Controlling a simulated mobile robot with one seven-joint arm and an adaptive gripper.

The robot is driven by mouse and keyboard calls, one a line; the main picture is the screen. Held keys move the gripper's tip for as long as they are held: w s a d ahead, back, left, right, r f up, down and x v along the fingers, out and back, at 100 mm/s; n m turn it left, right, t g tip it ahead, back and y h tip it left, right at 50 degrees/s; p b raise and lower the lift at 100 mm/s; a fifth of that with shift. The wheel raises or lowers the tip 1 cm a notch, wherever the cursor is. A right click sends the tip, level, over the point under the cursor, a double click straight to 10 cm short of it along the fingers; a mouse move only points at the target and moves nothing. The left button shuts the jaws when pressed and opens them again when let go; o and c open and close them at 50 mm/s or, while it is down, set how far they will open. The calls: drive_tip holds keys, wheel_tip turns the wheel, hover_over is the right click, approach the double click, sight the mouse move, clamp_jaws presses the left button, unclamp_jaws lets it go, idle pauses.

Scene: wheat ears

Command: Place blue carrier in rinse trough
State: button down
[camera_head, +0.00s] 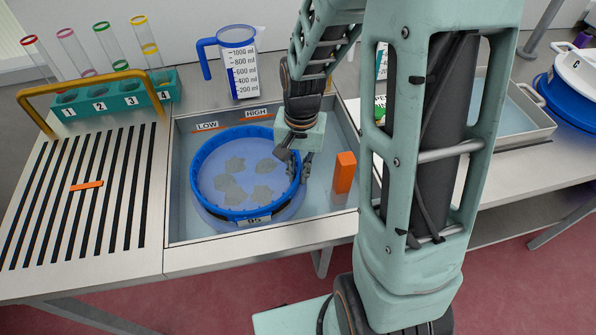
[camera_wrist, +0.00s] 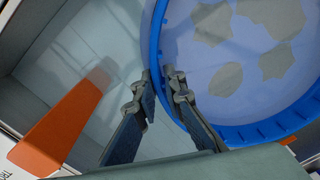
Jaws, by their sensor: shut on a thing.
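The blue carrier (camera_head: 213,207) is a round blue ring with a pale mesh floor and several grey flat patches on it. My gripper (camera_head: 301,163) is at the carrier's right rim. In the wrist view the fingers (camera_wrist: 158,86) straddle the carrier's blue wall (camera_wrist: 153,40), shut on it. The fingertips partly hide the rim.
An orange block (camera_head: 345,172) stands in the trough, right of the carrier. A slatted drain board (camera_head: 60,200) with an orange strip and a green tube rack (camera_head: 125,92) are at left. A measuring jug (camera_head: 238,62) stands behind. A grey tray (camera_head: 540,128) is at right.

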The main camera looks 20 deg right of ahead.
drive_tip(key=shift+w, duration=0.1)
drive_tip(key=c, duration=2)
unclamp_jaws()
drive_tip(key=shift+f, duration=0.1)
drive_tip(key=r, duration=0.6)
drive_tip(key=r+p, duration=0.1)
drive_tip(key=r, duration=0.5)
drive_tip(key=shift+s+d+r, duration=0.15)
drive_tip(key=shift+s, duration=0.05)
